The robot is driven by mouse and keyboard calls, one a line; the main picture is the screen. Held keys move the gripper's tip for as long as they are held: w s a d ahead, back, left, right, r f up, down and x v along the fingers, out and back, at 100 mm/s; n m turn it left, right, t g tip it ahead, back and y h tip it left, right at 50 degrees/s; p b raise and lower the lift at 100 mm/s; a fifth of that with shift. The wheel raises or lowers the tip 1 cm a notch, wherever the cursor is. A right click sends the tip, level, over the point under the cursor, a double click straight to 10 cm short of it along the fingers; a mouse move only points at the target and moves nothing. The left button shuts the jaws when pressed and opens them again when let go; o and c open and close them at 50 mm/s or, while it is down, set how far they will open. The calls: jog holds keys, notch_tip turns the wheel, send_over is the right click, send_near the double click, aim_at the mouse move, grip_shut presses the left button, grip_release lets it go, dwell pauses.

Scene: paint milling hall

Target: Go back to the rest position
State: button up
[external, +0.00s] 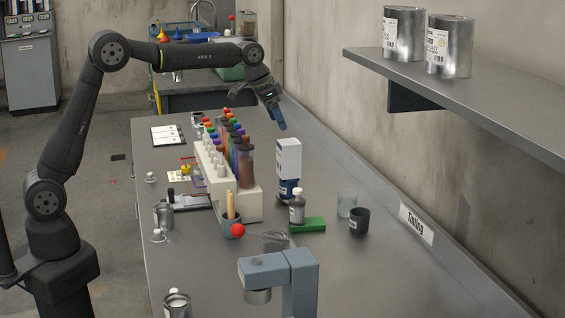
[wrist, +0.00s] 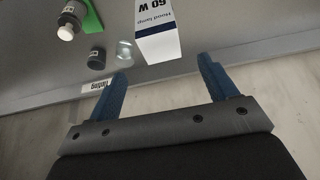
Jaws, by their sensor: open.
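My gripper (external: 277,117) hangs above the bench in the external view, at the end of my raised arm, fingers pointing down. Its two blue fingers stand apart in the wrist view (wrist: 163,82), with nothing between them. A white box (external: 288,158) stands on the bench below my gripper. In the wrist view this box (wrist: 158,45) reads "60 W" and lies beyond the fingertips, apart from them. No marked rest position shows.
A rack (external: 226,178) of colored bottles stands left of the box. A dark cup (external: 359,221), a glass (external: 347,203) and a green block (external: 307,225) stand nearer the camera. A wall shelf (external: 470,95) with two cans juts out at right.

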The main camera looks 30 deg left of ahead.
aim_at(292, 140)
jog(key=x, duration=1.2)
jog(key=shift+f, duration=0.3)
notch_tip(292, 140, up, 3)
jog(key=shift+f, duration=0.15)
jog(key=shift+r, duration=0.7)
jog(key=shift+s+a+f, duration=0.1)
jog(key=shift+f, duration=1.35)
jog(key=v, duration=1)
